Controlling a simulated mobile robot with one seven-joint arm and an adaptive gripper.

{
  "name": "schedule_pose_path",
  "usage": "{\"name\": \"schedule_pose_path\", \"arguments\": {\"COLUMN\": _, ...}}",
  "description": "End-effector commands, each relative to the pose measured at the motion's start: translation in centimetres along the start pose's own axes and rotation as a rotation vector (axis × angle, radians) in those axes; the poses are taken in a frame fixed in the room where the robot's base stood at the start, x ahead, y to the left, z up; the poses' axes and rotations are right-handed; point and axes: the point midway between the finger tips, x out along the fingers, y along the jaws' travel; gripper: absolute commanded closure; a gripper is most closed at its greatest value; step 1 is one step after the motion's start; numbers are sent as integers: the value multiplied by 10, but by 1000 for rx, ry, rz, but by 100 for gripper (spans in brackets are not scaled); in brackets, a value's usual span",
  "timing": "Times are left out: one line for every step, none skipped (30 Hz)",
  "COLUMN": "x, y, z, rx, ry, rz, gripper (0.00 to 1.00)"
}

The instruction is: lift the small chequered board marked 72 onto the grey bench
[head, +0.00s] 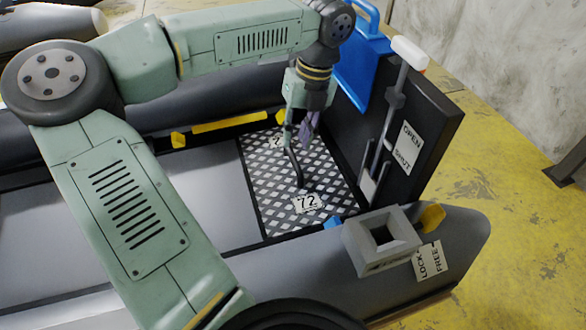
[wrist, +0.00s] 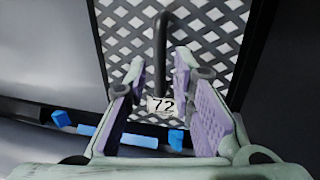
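The small board (head: 285,205) with black-and-white chequers and a 72 label lies in the boat, against the dark upright panel. A dark bent handle (head: 293,168) rises from it. In the wrist view the board (wrist: 205,40) fills the upper middle, with its handle (wrist: 160,55) in line with the gap between my fingers. My gripper (head: 304,140) points down over the board, close to the handle. In the wrist view my gripper (wrist: 160,67) is open, its purple pads apart on either side of the handle. Contact is not visible. I cannot pick out the grey bench for sure.
A dark panel (head: 440,110) with an OPEN/SHUT label and a white-topped lever (head: 408,55) stands right of the board. A grey hollow block (head: 360,250) sits on the near tube by a LOCK/FREE label. A flat grey surface (head: 185,190) left of the board looks clear.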

Motion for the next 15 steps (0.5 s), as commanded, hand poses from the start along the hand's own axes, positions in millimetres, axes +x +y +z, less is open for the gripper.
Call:
{"name": "schedule_pose_path", "arguments": {"x": 7, "y": 0, "z": -1, "rx": 2, "ry": 3, "rz": 1, "gripper": 77}}
{"name": "schedule_pose_path", "arguments": {"x": 10, "y": 0, "z": -1, "rx": 2, "ry": 2, "rz": 1, "gripper": 77}}
{"name": "schedule_pose_path", "arguments": {"x": 13, "y": 0, "z": -1, "rx": 2, "ry": 2, "rz": 0, "gripper": 77}}
{"name": "schedule_pose_path", "arguments": {"x": 16, "y": 0, "z": -1, "rx": 2, "ry": 2, "rz": 0, "gripper": 77}}
{"name": "schedule_pose_path", "arguments": {"x": 18, "y": 0, "z": -2, "rx": 2, "ry": 2, "rz": 0, "gripper": 77}}
{"name": "schedule_pose_path", "arguments": {"x": 23, "y": 0, "z": -2, "rx": 3, "ry": 3, "rz": -1, "gripper": 77}}
{"name": "schedule_pose_path", "arguments": {"x": 28, "y": 0, "z": -3, "rx": 3, "ry": 3, "rz": 0, "gripper": 77}}
{"name": "schedule_pose_path", "arguments": {"x": 33, "y": 1, "z": -4, "rx": 2, "ry": 4, "rz": 0, "gripper": 77}}
{"name": "schedule_pose_path", "arguments": {"x": 39, "y": 1, "z": -5, "rx": 1, "ry": 4, "rz": 0, "gripper": 77}}
{"name": "schedule_pose_path", "arguments": {"x": 44, "y": 1, "z": -6, "rx": 2, "ry": 3, "rz": -1, "gripper": 77}}
{"name": "schedule_pose_path", "arguments": {"x": 49, "y": 1, "z": -5, "rx": 2, "ry": 4, "rz": -1, "gripper": 77}}
{"name": "schedule_pose_path", "arguments": {"x": 54, "y": 1, "z": -5, "rx": 1, "ry": 3, "rz": 0, "gripper": 77}}
{"name": "schedule_pose_path", "arguments": {"x": 57, "y": 1, "z": -5, "rx": 1, "ry": 1, "rz": 0, "gripper": 77}}
{"name": "schedule_pose_path", "arguments": {"x": 60, "y": 1, "z": -5, "rx": 1, "ry": 1, "rz": 0, "gripper": 77}}
{"name": "schedule_pose_path", "arguments": {"x": 62, "y": 1, "z": -5, "rx": 1, "ry": 1, "rz": 0, "gripper": 77}}
